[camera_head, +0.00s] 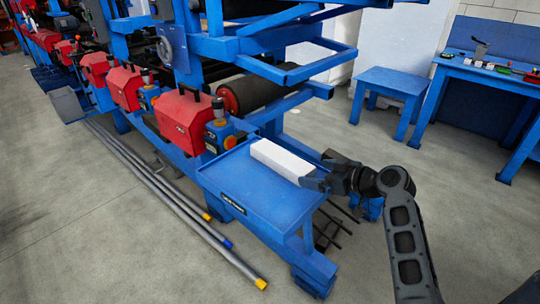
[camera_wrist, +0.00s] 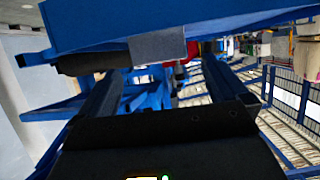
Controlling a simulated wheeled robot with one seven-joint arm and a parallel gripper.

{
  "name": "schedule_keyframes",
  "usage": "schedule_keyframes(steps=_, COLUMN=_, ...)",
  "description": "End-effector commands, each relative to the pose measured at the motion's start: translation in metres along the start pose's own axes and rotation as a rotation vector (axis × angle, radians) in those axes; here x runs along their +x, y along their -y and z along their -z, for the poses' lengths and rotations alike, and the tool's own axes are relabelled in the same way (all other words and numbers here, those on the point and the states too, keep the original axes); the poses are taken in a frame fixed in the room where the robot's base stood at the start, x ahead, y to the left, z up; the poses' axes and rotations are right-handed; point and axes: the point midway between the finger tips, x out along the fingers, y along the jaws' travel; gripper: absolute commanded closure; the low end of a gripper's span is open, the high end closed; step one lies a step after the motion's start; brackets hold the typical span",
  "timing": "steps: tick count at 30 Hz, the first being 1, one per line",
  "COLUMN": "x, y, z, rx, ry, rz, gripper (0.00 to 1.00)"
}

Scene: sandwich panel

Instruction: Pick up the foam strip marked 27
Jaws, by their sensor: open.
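A long white foam strip (camera_head: 282,157) lies flat on the blue tray (camera_head: 243,188) at the front of the blue machine, along the tray's far edge. No number can be read on it. My gripper (camera_head: 314,180) is open, at the strip's near right end, by the tray's right edge. I cannot tell whether the fingers touch or straddle the strip. In the wrist view a pale grey block end (camera_wrist: 158,47), apparently the strip's, shows at the edge of a blue surface. Dark parts of my own fill the bottom of that view.
Red boxes (camera_head: 183,122) and a roller stand behind the tray. Long grey pipes (camera_head: 182,200) lie on the floor at left. A blue stool (camera_head: 392,84) and a blue workbench (camera_head: 487,68) with small items stand at right. Floor between them and the machine is clear.

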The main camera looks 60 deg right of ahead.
Motion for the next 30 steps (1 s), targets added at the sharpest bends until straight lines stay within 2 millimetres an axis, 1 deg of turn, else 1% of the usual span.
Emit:
schedule_keyframes(steps=4, x=0.005, y=-0.001, z=0.001, rx=0.000, ry=-0.003, rz=0.001, gripper=0.00)
schedule_keyframes(steps=13, x=0.035, y=-0.001, z=0.003, rx=0.001, ry=-0.001, rz=0.002, gripper=0.00)
schedule_keyframes(steps=21, x=0.071, y=0.000, z=0.003, rx=0.000, ry=-0.002, rz=0.001, gripper=0.00)
schedule_keyframes(steps=24, x=0.077, y=0.000, z=0.002, rx=0.000, ry=-0.001, rz=0.000, gripper=0.00)
schedule_keyframes(steps=30, x=0.078, y=0.000, z=0.001, rx=0.000, ry=-0.001, rz=0.000, gripper=0.00)
